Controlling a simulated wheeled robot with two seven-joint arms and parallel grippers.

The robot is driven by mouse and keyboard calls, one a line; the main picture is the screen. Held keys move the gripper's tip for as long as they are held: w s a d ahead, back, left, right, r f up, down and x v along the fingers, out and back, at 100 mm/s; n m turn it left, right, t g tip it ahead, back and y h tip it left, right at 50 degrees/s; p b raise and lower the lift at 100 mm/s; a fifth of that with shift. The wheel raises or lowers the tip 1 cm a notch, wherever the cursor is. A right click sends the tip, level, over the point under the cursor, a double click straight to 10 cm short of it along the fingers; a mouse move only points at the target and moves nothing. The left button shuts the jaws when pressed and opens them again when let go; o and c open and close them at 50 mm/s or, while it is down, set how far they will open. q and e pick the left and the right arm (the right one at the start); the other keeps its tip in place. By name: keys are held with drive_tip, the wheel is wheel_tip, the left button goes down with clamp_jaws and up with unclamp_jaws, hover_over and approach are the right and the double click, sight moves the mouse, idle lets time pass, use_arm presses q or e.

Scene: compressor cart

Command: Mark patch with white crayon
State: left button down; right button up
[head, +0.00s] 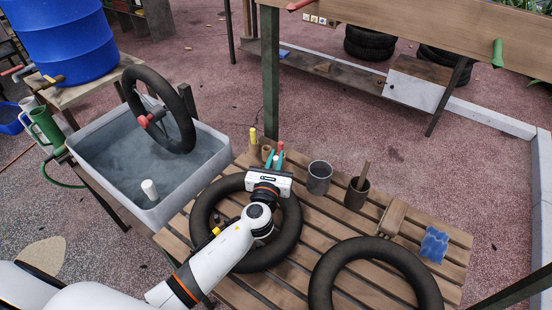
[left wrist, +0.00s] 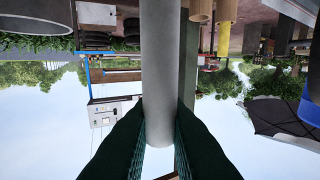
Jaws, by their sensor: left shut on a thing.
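My left gripper (head: 275,158) is over the back edge of the slatted table, its teal fingers pointing away from me. It is shut on the white crayon (head: 276,162). In the left wrist view the crayon (left wrist: 160,75) is a pale grey-white cylinder between the dark green fingers (left wrist: 160,140). No patch can be made out for certain; a blue patterned piece (head: 434,244) lies at the table's right side. One black inner tube (head: 202,205) lies under my left arm, partly hidden. My right gripper is not in view.
A second tube (head: 322,272) lies at the front right. A yellow stick (head: 253,137), a grey cup (head: 319,178) and a dark cup (head: 357,194) stand along the back. A water tub (head: 215,160) with a wheel (head: 184,125) is at left.

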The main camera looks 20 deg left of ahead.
use_arm(q)
drive_tip(key=shift+w+a, duration=0.1)
drive_tip(key=shift+a, duration=0.15)
drive_tip(key=shift+a+f, duration=0.1)
drive_tip(key=shift+a, duration=0.1)
drive_tip(key=shift+w+a+p, duration=0.15)
drive_tip(key=shift+a+p, duration=0.2)
drive_tip(key=shift+a, duration=0.15)
drive_tip(key=shift+s+d+p, duration=0.25)
drive_tip(key=shift+d+p, duration=0.05)
drive_tip(key=shift+d, duration=0.7)
idle(0.6)
drive_tip(key=shift+w+a, duration=0.15)
drive_tip(key=shift+a, duration=0.4)
drive_tip(key=shift+w+a, duration=0.15)
drive_tip(key=shift+a, duration=0.35)
idle(0.3)
drive_tip(key=shift+p, duration=0.3)
wheel_tip(320, 180, up, 7)
drive_tip(key=p, duration=0.7)
